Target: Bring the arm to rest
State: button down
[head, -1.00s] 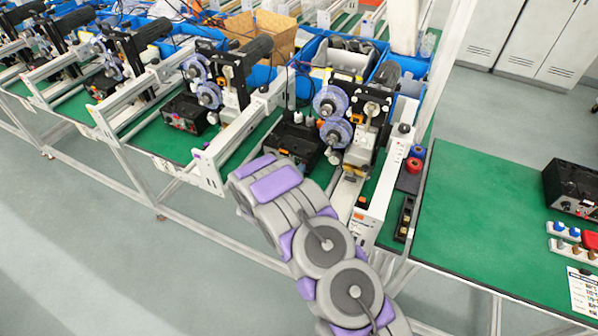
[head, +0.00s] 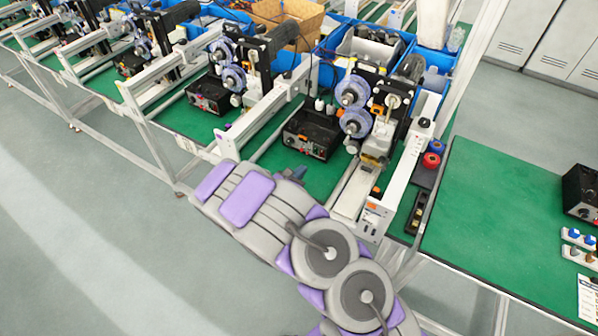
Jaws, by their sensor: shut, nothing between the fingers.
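My arm (head: 255,205), grey with purple pads, reaches up and left from the bottom of the head view. Its broad upper part lies in front of the green bench's front edge, and two round joints show lower down. A small grey part shows just behind the arm's upper edge; I cannot tell what it is. My gripper's fingers do not show. No object is seen held by the arm.
Coder machines with blue reels (head: 354,107) stand in a row on the green benches. A black control box (head: 311,134) sits near the arm. The right green bench (head: 500,210) is mostly bare. Open grey floor (head: 80,220) lies at left. White cabinets (head: 545,45) stand behind.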

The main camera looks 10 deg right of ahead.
jog(key=shift+s+a+r, duration=0.1)
jog(key=shift+s+r, duration=0.05)
jog(key=shift+s, duration=0.15)
dwell(0.4)
jog(key=s+d+r+m+g+h, duration=0.3)
jog(key=d+r+m, duration=0.1)
jog(key=d+r, duration=0.3)
jog(key=s+d+r+m+g+h, duration=0.2)
jog(key=d+r+m, duration=0.3)
jog(key=d+r, duration=0.1)
jog(key=s+d+r+m+g, duration=0.4)
jog(key=s+m, duration=0.1)
jog(key=s, duration=0.2)
jog(key=s+d+r+m+g, duration=0.3)
jog(key=s+d+r+m, duration=0.15)
jog(key=s, duration=0.25)
jog(key=s+a+m+g+y, duration=0.1)
jog(key=s+m+g+y, duration=0.4)
jog(key=s, duration=0.9)
jog(key=s+a+r+m+t+y, duration=0.1)
jog(key=s+a+m+y, duration=0.1)
jog(key=s+a+y, duration=0.2)
jog(key=s+a+m+t+y+b, duration=0.1)
jog(key=s+a+m+y, duration=0.2)
jog(key=a, duration=0.6)
jog(key=s+y, duration=0.2)
jog(key=s, duration=0.1)
jog(key=shift+s+r+t, duration=0.35)
jog(key=shift+s+t, duration=0.05)
